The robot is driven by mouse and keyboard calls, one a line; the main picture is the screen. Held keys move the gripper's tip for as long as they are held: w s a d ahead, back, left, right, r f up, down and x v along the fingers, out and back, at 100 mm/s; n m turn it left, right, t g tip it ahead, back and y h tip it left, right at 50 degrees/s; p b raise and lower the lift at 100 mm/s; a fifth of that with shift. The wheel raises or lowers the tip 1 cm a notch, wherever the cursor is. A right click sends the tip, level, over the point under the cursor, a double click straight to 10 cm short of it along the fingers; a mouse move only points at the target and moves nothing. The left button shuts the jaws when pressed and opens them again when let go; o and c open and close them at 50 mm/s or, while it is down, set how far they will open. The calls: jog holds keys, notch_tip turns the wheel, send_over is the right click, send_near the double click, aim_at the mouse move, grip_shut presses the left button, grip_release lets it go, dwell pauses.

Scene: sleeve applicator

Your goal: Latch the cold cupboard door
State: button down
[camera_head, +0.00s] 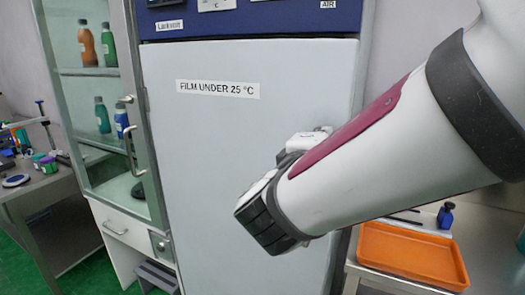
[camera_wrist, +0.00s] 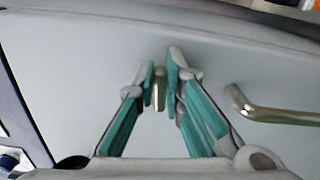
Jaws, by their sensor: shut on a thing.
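The cold cupboard door (camera_head: 215,150) is a tall pale grey panel labelled "FILM UNDER 25 °C", below a dark blue header. It looks shut or nearly so; I cannot tell if it is latched. In the wrist view the door face (camera_wrist: 70,70) fills most of the picture. My gripper (camera_wrist: 160,70) is in front of it, its teal-padded fingers closed on a short metal latch piece (camera_wrist: 159,92). A bent metal door handle (camera_wrist: 275,114) is to the right, apart from the fingers. In the head view my wrist hides the fingertips, the latch and the handle.
A glass-fronted cabinet (camera_head: 84,28) with bottles stands left of the cupboard. An orange tray (camera_head: 411,256) lies on a metal bench at the lower right, with a small blue bottle (camera_head: 445,215) beside it. A cluttered bench (camera_head: 35,182) is at the far left.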

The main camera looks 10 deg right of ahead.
jog(key=shift+f+m+b, duration=0.25)
jog(key=shift+m+b, duration=0.35)
jog(key=shift+b, duration=0.4)
jog(key=shift+r+m+b, duration=0.1)
jog(key=shift+m+b, duration=0.2)
jog(key=shift+b, duration=0.05)
jog(key=c, duration=1.7)
grip_release()
jog(key=v, duration=0.7)
jog(key=shift+s+a, duration=0.15)
jog(key=shift+s, duration=0.05)
